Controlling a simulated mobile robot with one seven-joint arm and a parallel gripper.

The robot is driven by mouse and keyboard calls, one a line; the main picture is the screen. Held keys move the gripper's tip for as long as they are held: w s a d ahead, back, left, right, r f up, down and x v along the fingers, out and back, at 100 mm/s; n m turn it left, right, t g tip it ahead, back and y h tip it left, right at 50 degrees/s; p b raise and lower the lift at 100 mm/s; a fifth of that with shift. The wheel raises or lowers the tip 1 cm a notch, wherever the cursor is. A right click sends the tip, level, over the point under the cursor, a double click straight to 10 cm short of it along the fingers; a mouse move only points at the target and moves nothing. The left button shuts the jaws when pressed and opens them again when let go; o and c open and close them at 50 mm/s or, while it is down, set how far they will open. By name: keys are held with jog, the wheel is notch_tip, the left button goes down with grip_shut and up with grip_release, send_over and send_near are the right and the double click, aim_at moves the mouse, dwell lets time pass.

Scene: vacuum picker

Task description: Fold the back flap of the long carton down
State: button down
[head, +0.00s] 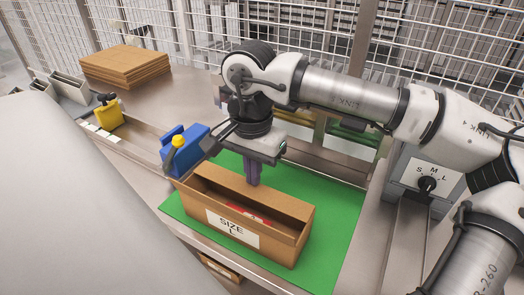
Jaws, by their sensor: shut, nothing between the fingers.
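The long carton (285,247) stands on a green mat (335,225), with a white "SIZE L" label on its near side. Its top is open and a red item (245,213) shows inside. The back flap (283,202) stands up along the carton's far side. My gripper (253,180) points down at the middle of that far edge, with its fingers together and nothing between them. The lower fingertips end at or just behind the flap's top edge; I cannot tell whether they touch it.
A blue tape dispenser-like tool (186,152) with a yellow knob stands close to the carton's left end. A selector box (425,180) stands at right. Wire mesh fencing closes the back.

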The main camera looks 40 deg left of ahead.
aim_at(247, 192)
jog(key=shift+s+d, duration=0.1)
jog(key=shift+s, duration=0.1)
dwell(0.3)
jog(key=shift+s+d+f+b, duration=0.2)
jog(key=shift+s+f+b, duration=0.25)
jog(key=shift+s, duration=0.3)
jog(key=shift+s+d+f+b, duration=0.15)
jog(key=shift+s+f+b, duration=0.1)
jog(key=shift+f+b, duration=0.2)
jog(key=shift+s, duration=0.1)
dwell(0.4)
jog(key=shift+a+r+p, duration=0.2)
jog(key=shift+r+p, duration=0.45)
jog(key=shift+r, duration=0.25)
jog(key=r+p, duration=0.1)
jog(key=r, duration=0.1)
jog(key=r+p, duration=0.3)
jog(key=r, duration=0.1)
jog(key=shift+w+r, duration=0.25)
jog(key=shift+r, duration=0.15)
